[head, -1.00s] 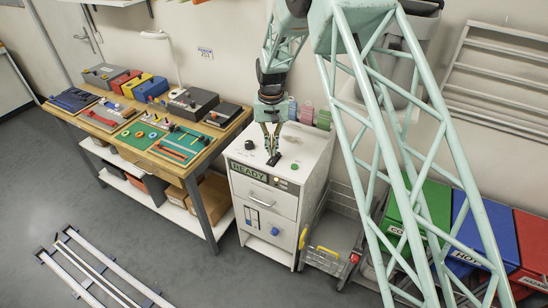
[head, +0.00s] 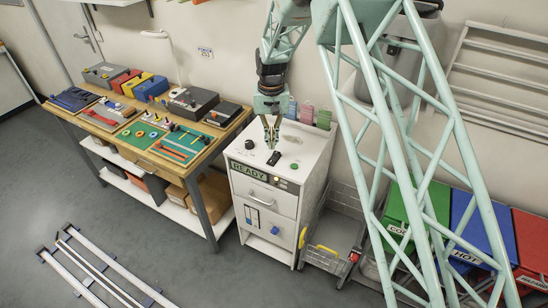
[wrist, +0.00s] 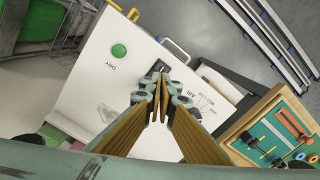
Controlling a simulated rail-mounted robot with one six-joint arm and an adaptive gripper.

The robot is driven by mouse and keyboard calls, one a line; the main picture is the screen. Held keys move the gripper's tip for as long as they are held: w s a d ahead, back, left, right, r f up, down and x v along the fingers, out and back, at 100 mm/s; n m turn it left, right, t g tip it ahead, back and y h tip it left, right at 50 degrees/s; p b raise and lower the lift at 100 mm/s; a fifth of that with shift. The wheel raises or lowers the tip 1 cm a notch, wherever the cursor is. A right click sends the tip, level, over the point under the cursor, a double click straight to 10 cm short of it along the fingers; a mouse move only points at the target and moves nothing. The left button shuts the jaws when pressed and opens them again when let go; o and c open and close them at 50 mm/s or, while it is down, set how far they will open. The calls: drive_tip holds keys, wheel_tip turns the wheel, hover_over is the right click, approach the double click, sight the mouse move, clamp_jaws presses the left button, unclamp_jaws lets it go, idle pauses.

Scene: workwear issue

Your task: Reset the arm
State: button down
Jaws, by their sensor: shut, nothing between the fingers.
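My gripper (head: 271,146) is shut and empty. In the head view its fingertips are above the top of the white cabinet (head: 312,140), close to a small black block-like part (head: 274,158) on that top. In the wrist view the closed fingertips (wrist: 160,78) are over the cabinet top (wrist: 85,75) and hide part of it. I cannot tell from the pictures whether the fingertips touch anything.
A workbench (head: 155,160) with trays and boxes stands left. Coloured bins (head: 470,230) stand right. A wire cart (head: 335,235) is beside the cabinet.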

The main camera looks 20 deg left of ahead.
idle(0.3)
drive_tip(key=s+d+r+m+t+b, duration=0.1)
drive_tip(key=s+d+r+b, duration=0.25)
drive_tip(key=d+r, duration=0.8)
drive_tip(key=s+d+r+b, duration=0.2)
drive_tip(key=s+d+r, duration=0.3)
drive_tip(key=d+r, duration=0.65)
drive_tip(key=s+d+r+m+t+b, duration=0.1)
drive_tip(key=s+d+r+b, duration=0.1)
drive_tip(key=s+d+r, duration=0.35)
drive_tip(key=s+d+r+b, duration=0.1)
drive_tip(key=s+d+r, duration=0.2)
drive_tip(key=s+d, duration=0.55)
drive_tip(key=s+d+f+b, duration=0.1)
drive_tip(key=s+d, duration=0.2)
drive_tip(key=s, duration=0.6)
drive_tip(key=s+d+f+m+t+b, duration=0.1)
drive_tip(key=s+d, duration=0.3)
drive_tip(key=s, duration=0.6)
drive_tip(key=s+d+f+m+t+b, duration=0.1)
drive_tip(key=s+d+f+b, duration=0.2)
drive_tip(key=s, duration=0.7)
drive_tip(key=shift+d, duration=0.65)
